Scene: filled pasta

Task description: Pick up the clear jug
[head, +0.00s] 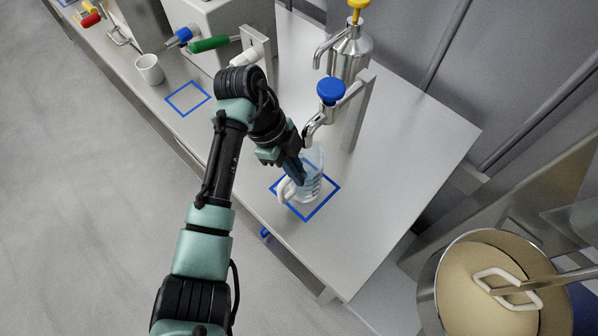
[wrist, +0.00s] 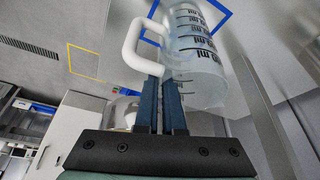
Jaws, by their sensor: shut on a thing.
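The clear jug (head: 311,187) stands inside a blue square outline on the steel counter, below a tap with a blue knob. It has dark measuring marks and a white handle (wrist: 133,45). In the wrist view the jug's body (wrist: 192,62) is at the upper middle, with the handle on its left. My gripper (head: 298,177) is at the jug's near left side. In the wrist view its blue fingers (wrist: 160,100) are close together at the lower end of the handle, shut on it. The exact contact is partly hidden by the fingers.
The blue-knobbed tap (head: 330,91) rises close behind the jug. A steel pump dispenser (head: 348,55) stands further back. A white mug (head: 150,69) is at the left near another blue square (head: 188,98). A large pot (head: 480,290) is at lower right. The counter's right part is clear.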

